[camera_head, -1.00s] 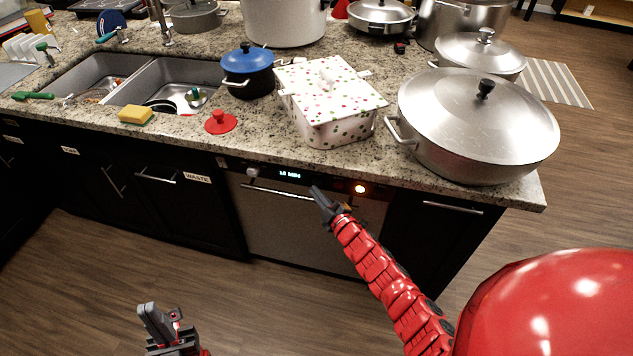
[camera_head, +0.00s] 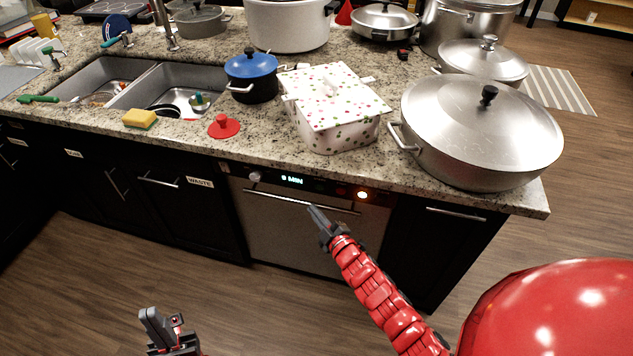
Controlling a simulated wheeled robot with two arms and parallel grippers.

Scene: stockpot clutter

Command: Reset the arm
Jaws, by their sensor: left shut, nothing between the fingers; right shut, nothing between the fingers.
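My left gripper (camera_head: 160,326) is at the bottom left of the head view, above the wood floor. Its fingers are together and empty. My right gripper (camera_head: 320,219) is in front of the dishwasher (camera_head: 285,238), below the counter edge. Its fingers are shut with nothing between them, and its red arm runs down to the right. Neither gripper appears to hold anything.
The granite counter (camera_head: 270,150) holds a large lidded pan (camera_head: 480,135), a dotted box (camera_head: 335,110), a blue-lidded pot (camera_head: 251,78), a red lid (camera_head: 223,126) and a yellow sponge (camera_head: 139,118). A double sink (camera_head: 175,85) is at left. The floor (camera_head: 90,290) in front is clear.

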